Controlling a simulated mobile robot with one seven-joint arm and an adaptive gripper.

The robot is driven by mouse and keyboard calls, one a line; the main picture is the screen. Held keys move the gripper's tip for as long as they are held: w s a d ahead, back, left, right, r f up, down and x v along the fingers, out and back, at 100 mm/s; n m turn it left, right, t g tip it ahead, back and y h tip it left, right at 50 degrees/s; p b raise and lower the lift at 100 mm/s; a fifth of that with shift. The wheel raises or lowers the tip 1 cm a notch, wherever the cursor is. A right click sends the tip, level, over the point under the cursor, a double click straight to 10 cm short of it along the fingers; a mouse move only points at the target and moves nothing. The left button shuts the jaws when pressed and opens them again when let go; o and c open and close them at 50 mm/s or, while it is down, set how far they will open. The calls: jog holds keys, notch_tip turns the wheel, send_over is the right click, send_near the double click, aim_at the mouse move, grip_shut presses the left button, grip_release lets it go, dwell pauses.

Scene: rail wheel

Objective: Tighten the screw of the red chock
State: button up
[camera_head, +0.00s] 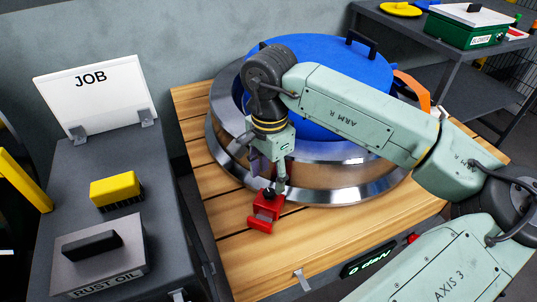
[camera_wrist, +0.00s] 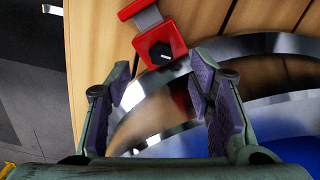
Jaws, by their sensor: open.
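The red chock (camera_head: 264,210) sits on the wooden bench top against the front rim of the metal rail wheel (camera_head: 330,185). In the wrist view the red chock (camera_wrist: 160,42) is at the top centre, with its black screw knob (camera_wrist: 161,53) facing the camera. My gripper (camera_head: 268,183) is just above and beside the chock in the head view. In the wrist view my gripper (camera_wrist: 163,88) has its two purple-padded fingers wide apart, with nothing between them. The knob lies beyond the fingertips, roughly centred between them. Part of the knob is hidden by my gripper in the head view.
A blue disc cover (camera_head: 320,60) with a handle lies on the wheel. A dark cabinet at left holds a yellow brush (camera_head: 115,189), a RUST OIL box (camera_head: 98,258) and a JOB board (camera_head: 96,95). A shelf at back right carries a green case (camera_head: 468,28).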

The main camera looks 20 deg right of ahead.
aim_at(269, 192)
jog(key=shift+f+p, duration=0.4)
jog(key=shift+f, duration=2.3)
jog(key=shift+c, duration=0.3)
grip_shut()
jog(key=shift+f+m+b, duration=0.15)
jog(key=shift+m+b, duration=0.15)
jog(key=shift+b, duration=0.05)
jog(key=shift+m+b, duration=0.9)
jog(key=shift+m, duration=0.5)
